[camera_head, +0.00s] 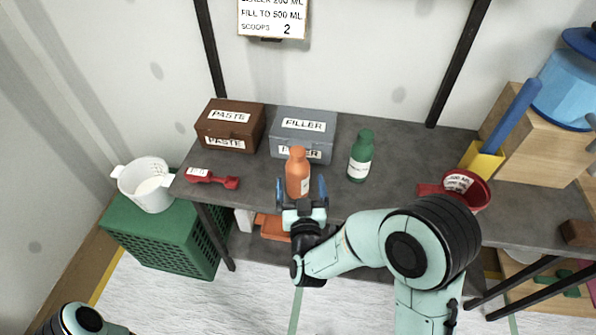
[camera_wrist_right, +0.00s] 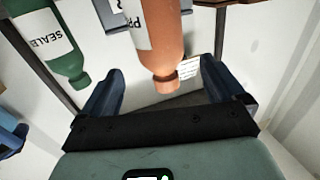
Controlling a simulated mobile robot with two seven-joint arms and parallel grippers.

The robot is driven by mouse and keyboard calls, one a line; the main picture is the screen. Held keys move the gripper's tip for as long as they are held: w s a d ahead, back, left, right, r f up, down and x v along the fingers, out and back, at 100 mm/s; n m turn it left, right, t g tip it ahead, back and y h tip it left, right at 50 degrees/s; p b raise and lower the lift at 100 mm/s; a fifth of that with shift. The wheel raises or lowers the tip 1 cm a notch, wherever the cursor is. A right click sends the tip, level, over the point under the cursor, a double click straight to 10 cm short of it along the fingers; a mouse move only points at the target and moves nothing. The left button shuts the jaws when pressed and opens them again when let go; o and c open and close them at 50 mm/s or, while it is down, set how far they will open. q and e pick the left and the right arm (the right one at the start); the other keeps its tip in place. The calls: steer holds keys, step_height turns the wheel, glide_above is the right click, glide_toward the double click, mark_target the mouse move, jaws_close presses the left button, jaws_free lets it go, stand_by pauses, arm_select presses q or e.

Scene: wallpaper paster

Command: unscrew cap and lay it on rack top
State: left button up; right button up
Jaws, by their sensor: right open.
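An orange bottle (camera_head: 298,178) with a white label stands upright near the front edge of the dark grey rack top (camera_head: 395,178). Its orange cap (camera_head: 297,152) is on its neck; in the right wrist view the bottle (camera_wrist_right: 158,35) appears upside down with its cap (camera_wrist_right: 167,84) toward the gripper. My right gripper (camera_head: 301,190) is open, its blue fingers spread on either side of the bottle on the near side. The right wrist view shows the fingers (camera_wrist_right: 160,88) apart from the cap. Only part of my left arm shows at the bottom left; its gripper is not visible.
A green bottle (camera_head: 361,158) stands to the right. Brown paste (camera_head: 229,127) and grey filler (camera_head: 303,134) boxes are behind. A red scoop (camera_head: 213,178) lies left, a red funnel-like cup (camera_head: 467,190) right. A white bucket (camera_head: 146,184) sits on a green crate (camera_head: 158,243).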

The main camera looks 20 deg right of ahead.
mark_target(297, 166)
steer(key=p+x, duration=0.2)
steer(key=x, duration=0.4)
steer(key=shift+w, duration=0.4)
steer(key=c, duration=1.5)
step_height(297, 166, up, 20)
steer(key=p, duration=0.3)
steer(key=o, duration=0.5)
steer(key=c, duration=0.5)
